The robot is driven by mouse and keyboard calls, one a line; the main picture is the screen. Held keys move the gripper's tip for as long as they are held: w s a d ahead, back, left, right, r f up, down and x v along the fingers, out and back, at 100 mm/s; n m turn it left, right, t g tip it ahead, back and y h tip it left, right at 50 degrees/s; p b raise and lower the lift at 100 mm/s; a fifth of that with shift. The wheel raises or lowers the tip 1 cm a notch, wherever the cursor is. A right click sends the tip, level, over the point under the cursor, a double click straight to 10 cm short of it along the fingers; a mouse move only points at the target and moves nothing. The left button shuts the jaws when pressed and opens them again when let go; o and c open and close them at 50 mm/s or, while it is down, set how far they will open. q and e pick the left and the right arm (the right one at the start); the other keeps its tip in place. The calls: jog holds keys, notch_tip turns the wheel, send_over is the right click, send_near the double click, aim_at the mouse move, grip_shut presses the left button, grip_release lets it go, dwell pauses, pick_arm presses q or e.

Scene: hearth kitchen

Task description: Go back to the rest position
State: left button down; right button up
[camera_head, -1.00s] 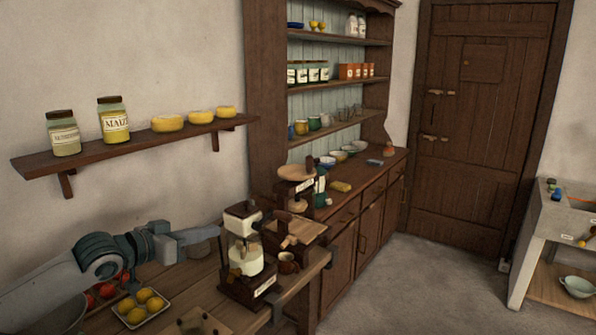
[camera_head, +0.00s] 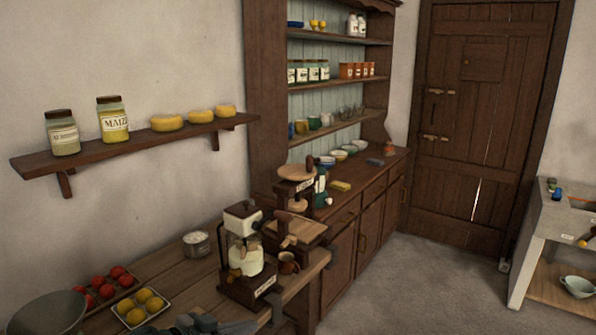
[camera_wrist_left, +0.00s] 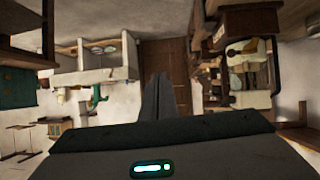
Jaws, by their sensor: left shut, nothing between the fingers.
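My left gripper (camera_head: 238,327) shows at the bottom edge of the head view, low in front of the wooden counter, with most of the arm out of the frame. In the left wrist view its two dark fingers (camera_wrist_left: 158,98) lie together, shut with nothing between them. My right gripper is in neither view.
A dresser (camera_head: 345,215) stands beyond. The floor (camera_head: 420,290) at right is clear.

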pick_arm(q)
jog(key=s+f+n+y, duration=0.1)
jog(key=s+f+y, duration=0.1)
jog(key=s+f, duration=0.7)
jog(key=s+a+f+n+g+y, duration=0.15)
jog(key=s+a+f, duration=0.25)
jog(key=s, duration=0.6)
jog(key=s+a+f+n+g+y, duration=0.1)
jog(key=s+a+f+g+y, duration=0.25)
jog(key=s, duration=0.55)
jog(key=s+a+f+n+g+y, duration=0.1)
jog(key=s+a+f+n, duration=0.3)
jog(key=s, duration=0.6)
notch_tip(320, 180, down, 32)
jog(key=s+d+m+g+b, duration=0.1)
jog(key=m+b, duration=0.1)
jog(key=s+a+f+g+b, duration=0.1)
jog(key=s+a+f+b, duration=0.1)
jog(key=s+f, duration=1.5)
notch_tip(320, 180, down, 2)
jog(key=shift+s+a+g, duration=0.3)
jog(key=shift+s+a, duration=0.1)
jog(key=shift+a, duration=0.2)
